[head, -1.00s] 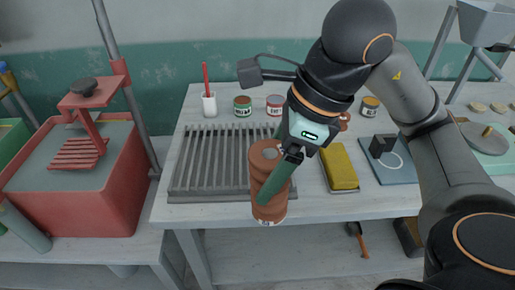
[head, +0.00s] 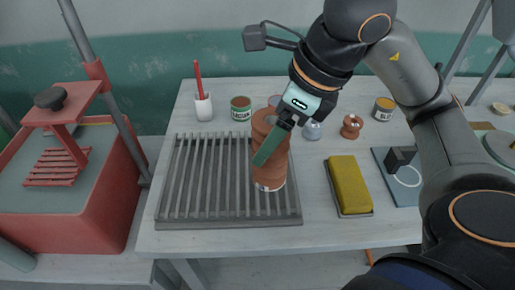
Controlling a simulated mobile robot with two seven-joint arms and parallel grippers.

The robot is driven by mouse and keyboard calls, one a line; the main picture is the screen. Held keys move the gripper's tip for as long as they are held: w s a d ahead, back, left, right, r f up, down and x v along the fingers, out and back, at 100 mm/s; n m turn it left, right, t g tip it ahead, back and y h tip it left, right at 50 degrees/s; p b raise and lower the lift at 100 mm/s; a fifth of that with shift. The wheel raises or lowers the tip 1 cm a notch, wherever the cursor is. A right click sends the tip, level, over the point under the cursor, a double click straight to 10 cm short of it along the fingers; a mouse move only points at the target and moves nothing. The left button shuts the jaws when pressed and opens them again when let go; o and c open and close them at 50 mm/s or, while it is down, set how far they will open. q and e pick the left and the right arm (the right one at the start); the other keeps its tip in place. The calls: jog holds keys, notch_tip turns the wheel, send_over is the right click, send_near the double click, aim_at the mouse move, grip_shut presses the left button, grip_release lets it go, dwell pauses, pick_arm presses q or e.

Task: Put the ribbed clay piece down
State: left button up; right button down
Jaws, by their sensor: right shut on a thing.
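The ribbed clay piece (head: 268,174) is an upright terracotta cylinder with ringed sides and a pale mark near its base. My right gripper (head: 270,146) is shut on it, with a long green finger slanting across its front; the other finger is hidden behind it. The piece is over the right part of the grey slatted rack (head: 195,222). I cannot tell whether its base touches the slats. My left gripper is not in view.
A yellow block (head: 348,184) on a tray sits right of the rack, beside a blue board (head: 405,188). Behind are a white cup (head: 203,108), a green-labelled jar (head: 241,109) and a small clay spool (head: 351,127). The rack's left slats are clear.

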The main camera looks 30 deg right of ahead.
jog(key=w+d+f, duration=0.4)
jog(key=w+f, duration=0.5)
jog(key=f, duration=0.2)
jog(key=shift+w, duration=0.35)
jog(key=shift+f, duration=0.15)
jog(key=shift+f, duration=0.1)
grip_release()
jog(key=shift+s, duration=0.1)
jog(key=v, duration=1.2)
jog(key=shift+p, duration=0.4)
